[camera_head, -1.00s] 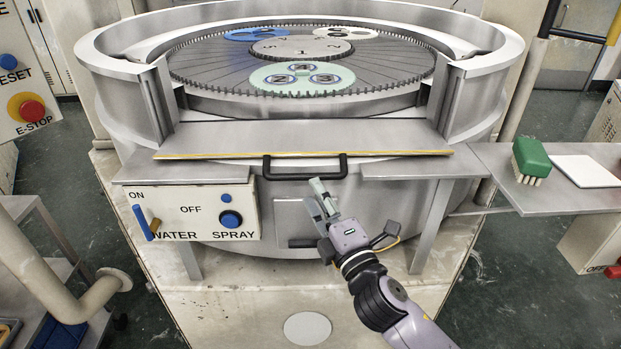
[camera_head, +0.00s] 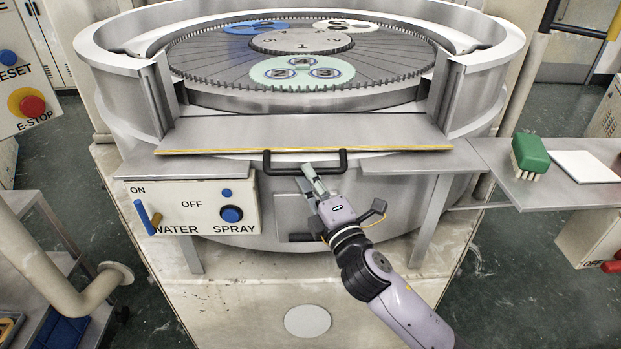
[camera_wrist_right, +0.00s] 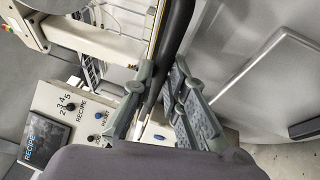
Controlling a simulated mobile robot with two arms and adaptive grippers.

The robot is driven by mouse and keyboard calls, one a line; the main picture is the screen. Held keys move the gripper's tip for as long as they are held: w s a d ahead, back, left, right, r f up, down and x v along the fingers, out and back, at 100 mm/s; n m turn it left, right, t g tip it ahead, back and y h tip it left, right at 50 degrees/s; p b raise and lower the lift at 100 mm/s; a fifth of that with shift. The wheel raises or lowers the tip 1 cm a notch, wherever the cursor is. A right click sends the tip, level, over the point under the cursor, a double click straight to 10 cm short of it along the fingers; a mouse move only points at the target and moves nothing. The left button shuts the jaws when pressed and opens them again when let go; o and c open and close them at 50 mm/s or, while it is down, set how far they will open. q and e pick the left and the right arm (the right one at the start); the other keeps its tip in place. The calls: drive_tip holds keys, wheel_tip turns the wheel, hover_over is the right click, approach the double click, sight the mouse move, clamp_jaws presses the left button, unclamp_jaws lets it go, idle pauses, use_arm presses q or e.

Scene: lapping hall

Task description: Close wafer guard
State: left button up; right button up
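The wafer guard (camera_head: 300,137) is a flat grey metal panel with a yellow front edge. It lies folded down across the front opening of the round lapping machine. Its black bar handle (camera_head: 340,163) hangs at the middle of that edge. My right gripper (camera_head: 309,172) is at the handle's lower bar, its fingertips overlapping it in the head view. In the right wrist view the gripper (camera_wrist_right: 163,72) looks open, with the black handle bar (camera_wrist_right: 176,35) passing between its two fingers. Contact with the bar is not clear. My left gripper is not in view.
A panel with WATER SPRAY controls (camera_head: 192,207) stands left of the handle. A side shelf (camera_head: 500,172) at right holds a green brush (camera_head: 529,154) and a white pad (camera_head: 585,167). Inside the machine, a toothed plate carries blue, white and pale green discs (camera_head: 302,72).

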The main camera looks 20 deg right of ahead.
clamp_jaws()
drive_tip(key=shift+f, duration=0.1)
idle(0.3)
